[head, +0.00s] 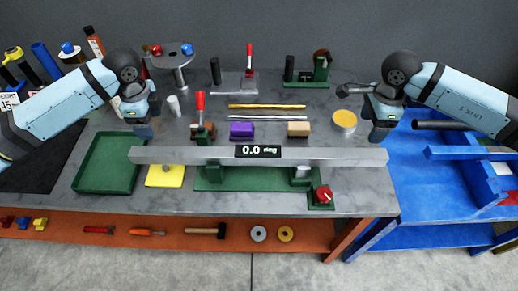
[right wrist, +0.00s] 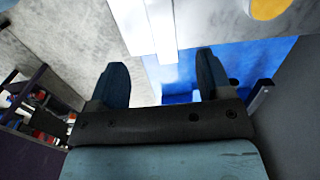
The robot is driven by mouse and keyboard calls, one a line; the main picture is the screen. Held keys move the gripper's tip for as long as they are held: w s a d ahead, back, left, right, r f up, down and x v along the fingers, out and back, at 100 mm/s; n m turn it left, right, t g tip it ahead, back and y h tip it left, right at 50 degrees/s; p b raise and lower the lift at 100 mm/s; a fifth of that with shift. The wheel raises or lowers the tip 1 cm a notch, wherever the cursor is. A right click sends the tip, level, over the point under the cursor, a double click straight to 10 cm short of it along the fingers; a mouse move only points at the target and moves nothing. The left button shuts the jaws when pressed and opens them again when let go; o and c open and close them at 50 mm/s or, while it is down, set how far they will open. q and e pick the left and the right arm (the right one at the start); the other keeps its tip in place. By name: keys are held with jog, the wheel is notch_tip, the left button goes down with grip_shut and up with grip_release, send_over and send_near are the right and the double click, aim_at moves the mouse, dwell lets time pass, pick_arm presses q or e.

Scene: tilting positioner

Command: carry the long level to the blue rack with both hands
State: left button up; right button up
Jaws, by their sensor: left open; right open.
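My right gripper (head: 381,132) is open by the right end. The blue rack (head: 470,178) stands at the right, partly behind my right arm.
An orange lower shelf (head: 180,241) carries tools. Blue surface is bare left of the rack.

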aim_at(163, 151)
pick_arm(q)
jog(key=shift+s+a+r, duration=0.15)
jog(key=shift+a+r, duration=0.05)
jog(key=shift+r, duration=0.05)
pick_arm(e)
jog(key=shift+d+r, duration=0.25)
jog(key=shift+d, duration=0.05)
pick_arm(q)
notch_tip(163, 151, down, 14)
jog(key=shift+r, duration=0.1)
pick_arm(e)
notch_tip(163, 151, down, 14)
jog(key=shift+r, duration=0.1)
pick_arm(q)
grip_shut()
pick_arm(e)
grip_shut()
